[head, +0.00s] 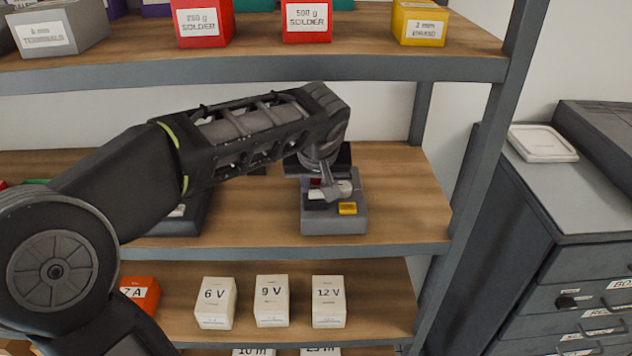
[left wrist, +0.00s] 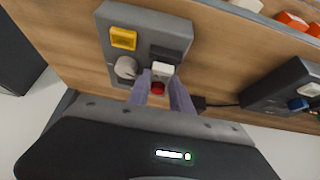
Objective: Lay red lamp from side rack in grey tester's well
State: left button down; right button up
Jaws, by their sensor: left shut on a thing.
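The grey tester (head: 333,226) stands on the middle shelf; it also shows in the left wrist view (left wrist: 113,20). It has a yellow button (left wrist: 123,38), a pale round knob (left wrist: 126,68) and a dark recess (left wrist: 166,53). My left gripper (left wrist: 160,88) is over the tester's rear part, beside the knob, shut on the red lamp (left wrist: 157,88). A small white block shows at the lamp's far end, between the fingertips. The recess lies just beyond it. I cannot tell whether the lamp touches the tester. My right gripper is not in view.
A dark device (left wrist: 285,88) with a cable stands beside the tester, partly behind my left arm in the head view. The upper shelf (head: 300,68) runs close above my forearm. White boxes (head: 272,302) stand on the shelf below. A drawer cabinet (head: 590,240) stands at right.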

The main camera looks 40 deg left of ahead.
pick_arm(q)
jog(key=shift+f+b, duration=0.45)
jog(key=shift+b, duration=0.3)
dwell(0.8)
dwell(0.4)
jog(key=c, duration=1.1)
grip_release()
jog(key=shift+o, duration=0.2)
jog(key=shift+r, duration=0.15)
jog(key=shift+r+p, duration=2.3)
jog(key=shift+r, duration=1.15)
jog(key=shift+r, duration=0.15)
